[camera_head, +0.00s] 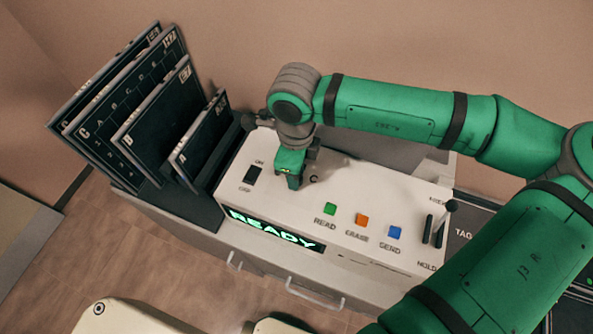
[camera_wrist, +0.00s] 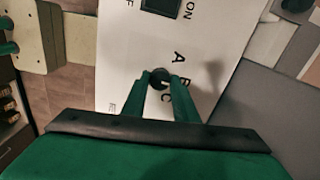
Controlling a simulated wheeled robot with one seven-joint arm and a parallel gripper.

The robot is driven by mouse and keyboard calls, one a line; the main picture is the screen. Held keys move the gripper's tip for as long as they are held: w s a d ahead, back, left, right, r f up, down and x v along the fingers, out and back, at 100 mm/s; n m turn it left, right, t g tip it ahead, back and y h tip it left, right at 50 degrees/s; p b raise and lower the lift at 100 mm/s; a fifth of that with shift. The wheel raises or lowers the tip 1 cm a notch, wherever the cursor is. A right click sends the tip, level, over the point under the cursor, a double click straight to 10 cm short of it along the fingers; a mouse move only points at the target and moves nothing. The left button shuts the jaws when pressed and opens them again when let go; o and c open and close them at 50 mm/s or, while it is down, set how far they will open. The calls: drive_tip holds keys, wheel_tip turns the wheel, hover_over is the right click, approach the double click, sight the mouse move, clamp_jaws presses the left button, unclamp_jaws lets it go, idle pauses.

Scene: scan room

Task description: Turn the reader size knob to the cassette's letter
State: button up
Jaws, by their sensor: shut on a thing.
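My gripper (camera_head: 293,182) is over the white reader (camera_head: 245,204), fingers pointing down. In the wrist view its two green fingertips (camera_wrist: 161,82) are shut on the small dark size knob (camera_wrist: 160,76), one on each side. The letters A, B and C are printed around the knob. Where the knob's pointer stands cannot be told. In the head view the gripper hides the knob, and a C shows just to its right. Several dark cassettes stand tilted in a rack at left; the front, smallest cassette (camera_head: 202,140) bears an A, and larger ones behind show B and C.
The reader display (camera_head: 277,233) reads READY in green. A dark on/off switch (camera_head: 253,174) is left of my gripper. Green READ (camera_head: 330,209), orange ERASE (camera_head: 362,220) and blue SEND (camera_head: 394,233) buttons and a HOLD lever (camera_head: 451,206) lie to the right.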

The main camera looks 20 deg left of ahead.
drive_tip(key=shift+w, duration=0.15)
idle(0.4)
drive_tip(key=o, duration=1.1)
drive_tip(key=shift+c, duration=0.2)
drive_tip(key=shift+r, duration=0.15)
wheel_tip(320, 180, up, 11)
drive_tip(key=shift+f, duration=0.2)
